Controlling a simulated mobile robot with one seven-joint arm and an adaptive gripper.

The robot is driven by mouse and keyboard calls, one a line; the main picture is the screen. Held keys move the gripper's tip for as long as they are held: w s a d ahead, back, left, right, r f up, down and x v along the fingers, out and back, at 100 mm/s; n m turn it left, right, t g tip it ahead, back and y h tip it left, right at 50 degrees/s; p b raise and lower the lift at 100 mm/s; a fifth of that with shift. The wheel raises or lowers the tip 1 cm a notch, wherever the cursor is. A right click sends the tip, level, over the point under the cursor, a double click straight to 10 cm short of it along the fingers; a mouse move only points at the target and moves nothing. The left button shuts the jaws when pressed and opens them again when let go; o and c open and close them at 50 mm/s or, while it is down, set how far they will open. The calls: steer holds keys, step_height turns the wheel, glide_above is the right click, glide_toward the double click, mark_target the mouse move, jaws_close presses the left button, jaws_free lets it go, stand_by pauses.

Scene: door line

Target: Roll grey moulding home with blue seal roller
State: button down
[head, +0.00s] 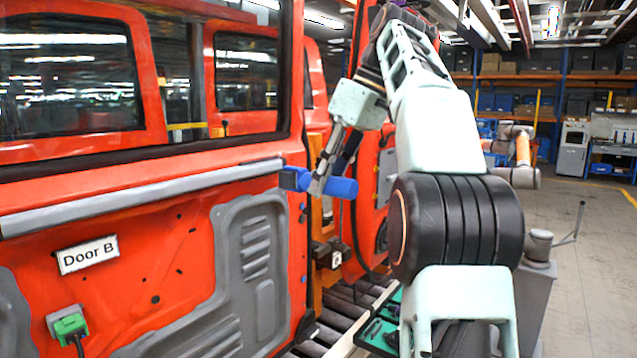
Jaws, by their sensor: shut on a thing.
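The grey moulding (150,197) is a long pale strip running along the orange door (190,225), just below the window opening. Its right end is close to the door's right edge. My gripper (322,185) is shut on the blue seal roller (343,188), with the handle sticking out to the right of the fingers. The roller's blue head (289,178) is at the right end of the moulding, by the door edge. I cannot tell whether it touches the moulding. The fingers hide the middle of the roller.
A "Door B" label (88,255) and a green connector with a cable (69,324) are on the door's lower left. A second orange door stands behind my gripper. A green-edged tray (378,335) with dark contents sits low beside my arm. Open floor (585,265) lies at right.

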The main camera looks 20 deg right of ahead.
mark_target(353, 197)
steer(key=s+d, duration=0.3)
steer(key=s, duration=0.2)
steer(key=shift+s+d+b, duration=0.35)
steer(key=shift+d+b, duration=0.05)
steer(key=shift+a+r, duration=0.1)
steer(key=shift+r, duration=0.05)
stand_by(0.9)
